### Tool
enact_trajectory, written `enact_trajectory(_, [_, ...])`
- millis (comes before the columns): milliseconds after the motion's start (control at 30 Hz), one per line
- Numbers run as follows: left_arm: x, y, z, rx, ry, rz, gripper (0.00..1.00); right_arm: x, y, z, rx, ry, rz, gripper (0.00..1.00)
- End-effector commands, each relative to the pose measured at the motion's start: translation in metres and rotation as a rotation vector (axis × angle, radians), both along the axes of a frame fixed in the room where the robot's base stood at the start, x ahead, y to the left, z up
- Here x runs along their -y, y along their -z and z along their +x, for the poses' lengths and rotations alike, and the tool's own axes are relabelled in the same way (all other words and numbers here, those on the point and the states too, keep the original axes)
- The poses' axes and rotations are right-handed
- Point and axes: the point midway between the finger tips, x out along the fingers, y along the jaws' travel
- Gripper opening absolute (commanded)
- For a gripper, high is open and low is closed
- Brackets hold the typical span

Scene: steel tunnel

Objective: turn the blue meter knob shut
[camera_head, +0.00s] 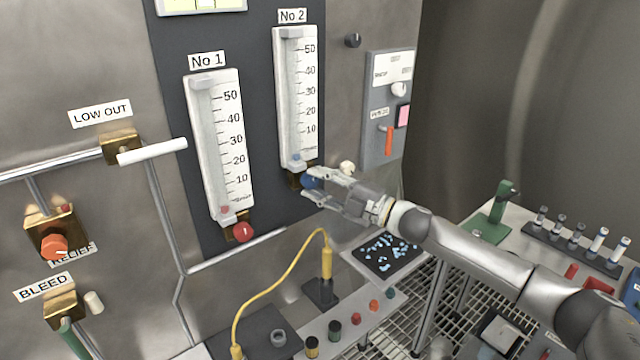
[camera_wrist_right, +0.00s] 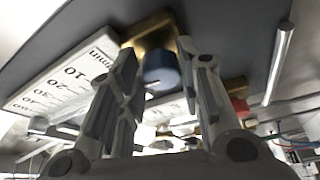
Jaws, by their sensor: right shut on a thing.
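The blue meter knob (camera_head: 309,182) sits on a brass block at the foot of the No 2 meter (camera_head: 297,95). It also shows in the right wrist view (camera_wrist_right: 160,70), between the fingertips. My right gripper (camera_head: 306,185) comes from the right and is shut on the blue knob, one finger on each side. The fingers hide part of the knob in the head view. My left gripper is not in view.
The No 1 meter (camera_head: 215,150) with its red knob (camera_head: 242,232) stands left of No 2. A switch box (camera_head: 387,110) is to the right. Below are a tray of blue pieces (camera_head: 388,254), a yellow cable (camera_head: 270,285) and a vial rack (camera_head: 572,248).

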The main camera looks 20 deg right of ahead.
Motion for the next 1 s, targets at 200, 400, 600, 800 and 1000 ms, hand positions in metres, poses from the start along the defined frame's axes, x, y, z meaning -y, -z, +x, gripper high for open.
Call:
enact_trajectory(200, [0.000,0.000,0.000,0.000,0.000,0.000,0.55,0.000,0.001,0.000,-0.001,0.000,0.000,0.51])
enact_trajectory(400, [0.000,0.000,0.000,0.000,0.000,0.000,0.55,0.000,0.000,0.000,-0.001,0.000,0.001,0.55])
enact_trajectory(600, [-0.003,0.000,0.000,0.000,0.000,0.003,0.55,0.002,0.001,-0.002,-0.002,-0.001,0.001,0.55])
enact_trajectory(800, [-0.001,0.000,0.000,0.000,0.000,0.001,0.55,0.019,0.005,-0.022,-0.003,0.000,-0.001,0.55])
enact_trajectory(1000, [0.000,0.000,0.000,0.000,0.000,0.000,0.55,0.045,0.011,-0.051,-0.006,0.001,-0.001,0.55])
